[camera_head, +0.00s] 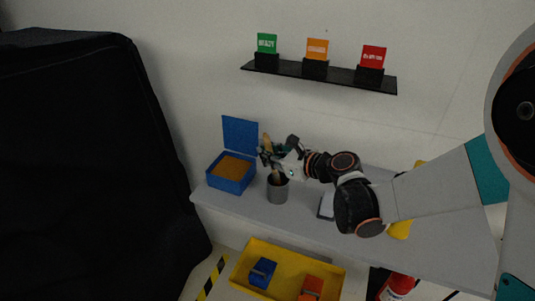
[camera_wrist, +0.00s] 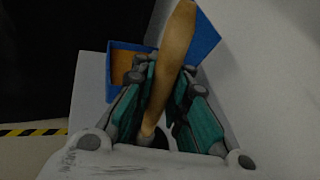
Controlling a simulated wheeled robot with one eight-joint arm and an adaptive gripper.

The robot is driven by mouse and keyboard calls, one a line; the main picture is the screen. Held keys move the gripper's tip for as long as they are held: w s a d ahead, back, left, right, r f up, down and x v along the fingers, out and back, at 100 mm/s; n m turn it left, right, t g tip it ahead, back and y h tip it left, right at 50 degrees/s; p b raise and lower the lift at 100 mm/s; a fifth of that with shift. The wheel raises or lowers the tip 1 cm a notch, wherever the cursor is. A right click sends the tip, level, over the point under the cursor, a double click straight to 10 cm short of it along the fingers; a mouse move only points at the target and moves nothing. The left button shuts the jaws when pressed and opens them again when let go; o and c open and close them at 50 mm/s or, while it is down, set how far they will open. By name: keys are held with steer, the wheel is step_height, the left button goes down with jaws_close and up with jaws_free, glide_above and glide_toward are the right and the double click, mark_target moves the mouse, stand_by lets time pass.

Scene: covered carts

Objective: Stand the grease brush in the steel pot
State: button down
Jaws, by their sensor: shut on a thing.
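The grease brush is held upright, slightly tilted; its tan handle (camera_head: 266,141) rises above my gripper (camera_head: 271,156) in the head view. It also runs between the fingers in the wrist view, where the handle (camera_wrist: 174,55) is large. My gripper (camera_wrist: 163,108) is shut on the brush. The grey steel pot (camera_head: 277,193) stands on the shelf directly below my gripper. The brush's lower end appears at the pot's mouth; how deep it reaches inside is hidden. In the wrist view my fingers and the brush cover most of the pot.
An open blue box (camera_head: 231,182) with orange-brown contents stands left of the pot. A pale flat object (camera_head: 327,206) lies to the right, partly behind my arm. A yellow tray (camera_head: 245,279) with blue and red items is below. Coloured signs stand on a black wall shelf (camera_head: 340,78).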

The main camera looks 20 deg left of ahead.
steer(key=c, duration=1.5)
jaws_free()
steer(key=shift+o, duration=0.2)
steer(key=v, duration=1.2)
steer(key=shift+r, duration=0.1)
